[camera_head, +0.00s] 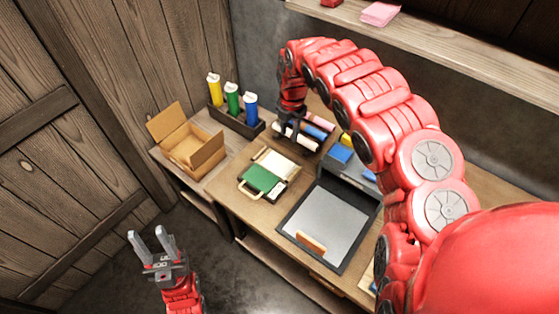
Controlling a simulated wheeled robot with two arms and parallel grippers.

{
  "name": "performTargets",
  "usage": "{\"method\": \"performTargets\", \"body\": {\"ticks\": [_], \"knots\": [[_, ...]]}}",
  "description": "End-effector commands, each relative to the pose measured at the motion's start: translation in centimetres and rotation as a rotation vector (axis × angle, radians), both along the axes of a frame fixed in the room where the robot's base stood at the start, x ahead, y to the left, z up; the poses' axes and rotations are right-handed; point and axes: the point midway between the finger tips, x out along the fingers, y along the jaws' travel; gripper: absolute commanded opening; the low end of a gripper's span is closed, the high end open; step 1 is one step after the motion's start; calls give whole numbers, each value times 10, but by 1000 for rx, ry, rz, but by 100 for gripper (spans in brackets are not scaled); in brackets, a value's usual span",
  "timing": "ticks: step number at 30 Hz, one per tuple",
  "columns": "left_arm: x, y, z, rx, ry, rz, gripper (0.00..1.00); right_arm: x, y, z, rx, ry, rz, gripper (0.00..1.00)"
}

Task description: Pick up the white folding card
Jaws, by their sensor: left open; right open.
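No object can be told for sure as the white folding card. A flat cream-white piece (275,162) lies on the wooden table, against a green case with a handle (260,180); it may be the card. A white roll-like object (297,139) lies further back, beside pink and blue ones. My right gripper (292,132) points down at this white object and partly covers it; whether they touch I cannot tell. The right gripper is open. My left gripper (149,240) is open and empty, low at the left, in front of the table and away from its objects.
An open cardboard box (190,145) and a dark holder with yellow, green and blue bottles (233,101) stand at the left back. A dark-framed grey panel (325,228) lies on the table, with an orange-brown block on it. A shelf (440,45) runs above.

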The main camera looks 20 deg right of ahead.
Motion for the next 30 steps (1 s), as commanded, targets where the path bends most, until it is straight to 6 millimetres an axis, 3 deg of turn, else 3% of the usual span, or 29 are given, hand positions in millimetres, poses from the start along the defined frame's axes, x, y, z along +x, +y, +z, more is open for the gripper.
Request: {"method": "performTargets", "body": {"ticks": [5,17,20,30], "knots": [[0,0,-11,0,0,0,44,-15,-8,-9,-22,50,30,41],[0,0,-82,0,0,0,44,-15,-7,-100,-18,48,29,41],[0,0,-67,0,0,0,44,-15,-8,-102,-19,48,28,41],[0,0,-60,0,0,0,44,-14,-7,-119,-20,44,28,41]]}}
